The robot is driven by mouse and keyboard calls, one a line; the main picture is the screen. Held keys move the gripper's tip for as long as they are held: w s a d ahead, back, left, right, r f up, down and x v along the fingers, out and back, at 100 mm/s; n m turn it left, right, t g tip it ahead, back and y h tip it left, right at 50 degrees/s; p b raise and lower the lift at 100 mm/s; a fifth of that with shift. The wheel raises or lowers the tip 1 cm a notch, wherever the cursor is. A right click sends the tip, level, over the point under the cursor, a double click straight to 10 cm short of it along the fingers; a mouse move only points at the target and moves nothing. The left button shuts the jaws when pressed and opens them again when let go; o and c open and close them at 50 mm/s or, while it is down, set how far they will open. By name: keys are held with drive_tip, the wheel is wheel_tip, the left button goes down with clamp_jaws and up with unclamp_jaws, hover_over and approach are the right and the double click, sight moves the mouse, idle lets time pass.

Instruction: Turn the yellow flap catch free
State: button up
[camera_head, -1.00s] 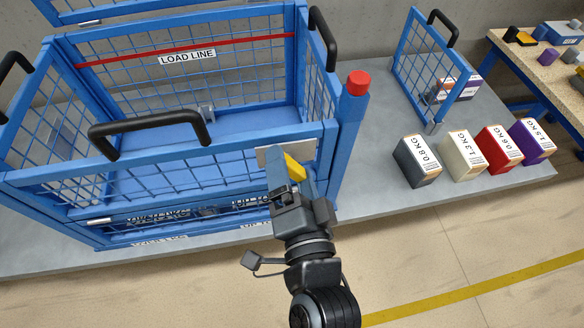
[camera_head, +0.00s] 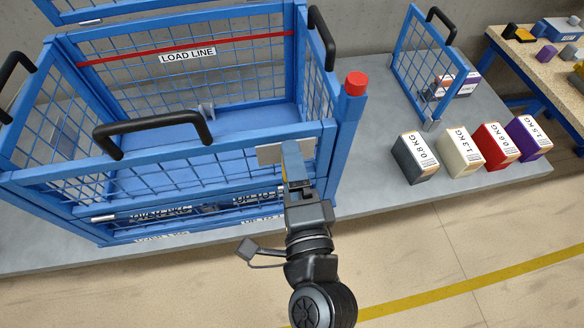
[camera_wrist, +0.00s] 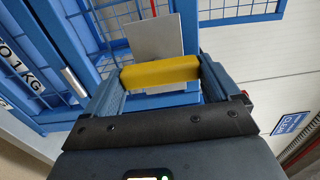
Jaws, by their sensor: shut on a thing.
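The yellow flap catch (camera_wrist: 160,71) lies as a bar between the two blue fingers of my gripper (camera_wrist: 160,78) in the wrist view, its ends against them. My gripper is shut on it, in front of a light grey plate (camera_wrist: 155,38) on the blue cage. In the head view my gripper (camera_head: 293,165) is at the cage's front right, by the grey plate (camera_head: 268,154). There the catch is mostly hidden by a finger; only a thin yellow strip shows. I cannot tell whether the catch is free of the flap.
The blue mesh cage (camera_head: 230,139) stands on a grey table (camera_head: 375,180), with a black handle (camera_head: 150,131) on its front and a red-capped post (camera_head: 355,84) at right. Several weight-marked boxes (camera_head: 460,152) and a loose mesh panel (camera_head: 428,67) stand further right.

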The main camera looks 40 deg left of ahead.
idle(0.3)
drive_tip(key=o, duration=0.8)
drive_tip(key=b+v, duration=0.3)
drive_tip(key=v, duration=0.4)
drive_tip(key=shift+s+d, duration=0.25)
drive_tip(key=shift+d, duration=0.05)
